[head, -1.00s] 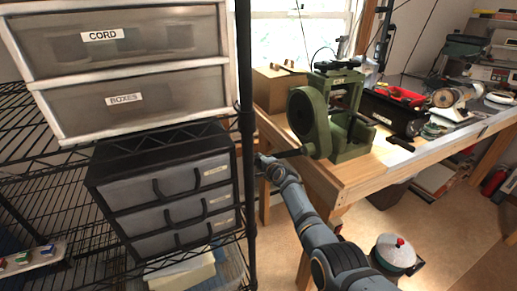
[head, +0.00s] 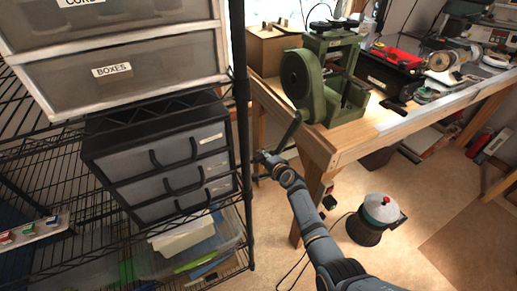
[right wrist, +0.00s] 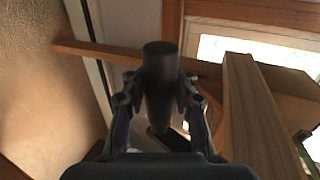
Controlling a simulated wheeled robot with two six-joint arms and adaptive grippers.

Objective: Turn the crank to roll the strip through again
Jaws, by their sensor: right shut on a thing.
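The green rolling mill (head: 328,85) stands at the left end of the wooden bench, with a large round wheel on its left side. Its dark crank arm (head: 289,131) slants down and left from the mill, past the bench's edge. My right gripper (head: 264,161) is at the crank's lower end, beside the black shelf post. In the right wrist view, the dark round crank handle (right wrist: 160,85) sits between the two fingers, which are shut on it. I cannot make out the strip. My left gripper is not in view.
A round lidded canister (head: 375,218) stands on the floor.

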